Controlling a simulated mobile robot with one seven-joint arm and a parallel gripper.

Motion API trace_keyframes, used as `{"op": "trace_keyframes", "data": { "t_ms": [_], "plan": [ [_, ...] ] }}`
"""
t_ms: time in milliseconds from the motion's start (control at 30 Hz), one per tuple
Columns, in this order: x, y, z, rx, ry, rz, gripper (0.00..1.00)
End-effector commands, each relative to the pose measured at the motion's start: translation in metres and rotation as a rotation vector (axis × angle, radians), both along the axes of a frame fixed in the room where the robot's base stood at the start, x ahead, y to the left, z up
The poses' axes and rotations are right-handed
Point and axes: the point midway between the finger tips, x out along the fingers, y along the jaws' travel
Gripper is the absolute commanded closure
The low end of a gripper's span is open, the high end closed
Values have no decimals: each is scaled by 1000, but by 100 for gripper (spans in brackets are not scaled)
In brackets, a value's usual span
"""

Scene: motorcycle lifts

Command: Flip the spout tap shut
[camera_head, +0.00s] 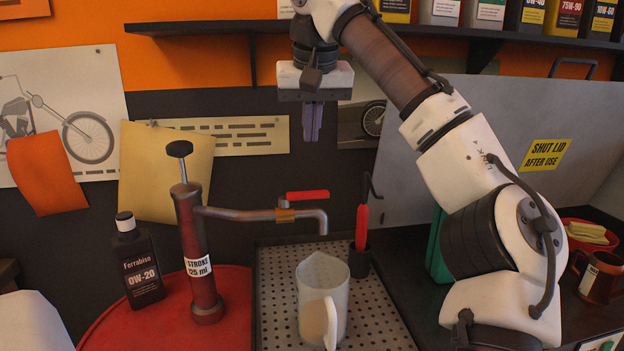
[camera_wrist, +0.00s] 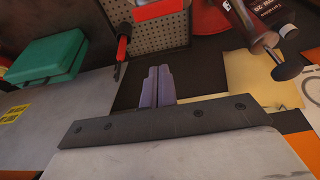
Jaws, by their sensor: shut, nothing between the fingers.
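The spout tap is a red lever (camera_head: 307,195) on a brass body (camera_head: 285,215), set in the metal spout (camera_head: 245,213) of the red hand pump (camera_head: 196,245). The lever lies roughly along the spout, pointing right. In the wrist view a red piece at the top edge (camera_wrist: 158,9) appears to be this lever. My gripper (camera_head: 312,136) hangs well above the lever and apart from it, its purple fingers pointing down. The fingers (camera_wrist: 155,75) are together with nothing between them.
The pump stands on a red drum (camera_head: 130,310). An oil bottle (camera_head: 136,262) is left of the pump. The jug is on a perforated tray (camera_head: 275,285), with a red-handled tool (camera_head: 361,228) in a dark cup behind it. A shelf (camera_head: 210,28) of containers runs overhead.

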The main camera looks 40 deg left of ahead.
Motion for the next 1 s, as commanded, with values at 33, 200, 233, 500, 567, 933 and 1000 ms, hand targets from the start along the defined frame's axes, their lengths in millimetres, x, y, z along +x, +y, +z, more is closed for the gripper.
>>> {"op": "trace_keyframes", "data": {
  "t_ms": [33,200,233,500,567,933,1000],
  "plan": [
    [0,0,0,0,0,1,100],
    [1,1,-3,0,0,1,100],
    [1,2,-5,0,2,3,100],
    [11,11,-44,-2,1,1,100],
    [14,15,-56,-2,-1,2,100],
    [8,7,-93,0,-3,1,100],
    [4,3,-93,1,-3,2,100]
  ]
}}
